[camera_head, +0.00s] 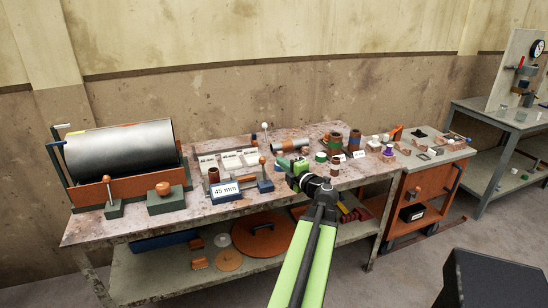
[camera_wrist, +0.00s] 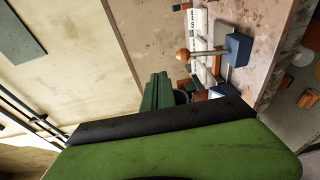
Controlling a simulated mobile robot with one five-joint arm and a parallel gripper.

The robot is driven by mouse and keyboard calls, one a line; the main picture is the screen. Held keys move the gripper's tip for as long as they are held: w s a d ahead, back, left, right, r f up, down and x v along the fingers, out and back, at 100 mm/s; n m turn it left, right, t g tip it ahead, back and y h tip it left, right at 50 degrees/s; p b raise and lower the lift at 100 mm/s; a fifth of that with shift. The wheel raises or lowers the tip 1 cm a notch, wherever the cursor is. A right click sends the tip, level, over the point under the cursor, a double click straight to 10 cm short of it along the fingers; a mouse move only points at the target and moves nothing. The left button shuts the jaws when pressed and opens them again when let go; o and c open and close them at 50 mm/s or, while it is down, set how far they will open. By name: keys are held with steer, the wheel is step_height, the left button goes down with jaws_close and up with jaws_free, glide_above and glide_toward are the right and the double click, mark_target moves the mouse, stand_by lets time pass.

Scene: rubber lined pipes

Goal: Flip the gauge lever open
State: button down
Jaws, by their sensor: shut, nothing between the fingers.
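The gauge lever (camera_head: 262,171) is a thin rod with an orange-brown ball knob, standing upright on a blue block (camera_head: 265,186) behind the right end of the "45 mm" plate (camera_head: 226,190). In the wrist view the picture is turned, so the lever (camera_wrist: 205,53) lies sideways, its knob to the left of the blue block (camera_wrist: 238,48). My gripper (camera_head: 291,170) is just right of the lever, over the bench. In the wrist view its narrow dark green fingers (camera_wrist: 158,90) are together and empty, apart from the knob. Part of the gauge is hidden there.
A brown cup (camera_head: 214,175) stands left of the lever. A large grey roller (camera_head: 118,148) and a second knobbed lever (camera_head: 109,191) are further left. White labelled trays (camera_head: 232,160) lie behind.

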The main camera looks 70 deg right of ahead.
steer(key=shift+s+a+r, duration=0.25)
steer(key=shift+s+a, duration=0.15)
steer(key=shift+s, duration=0.2)
steer(key=shift+s+a+r, duration=0.25)
steer(key=shift+s+a, duration=0.1)
steer(key=shift+s, duration=0.25)
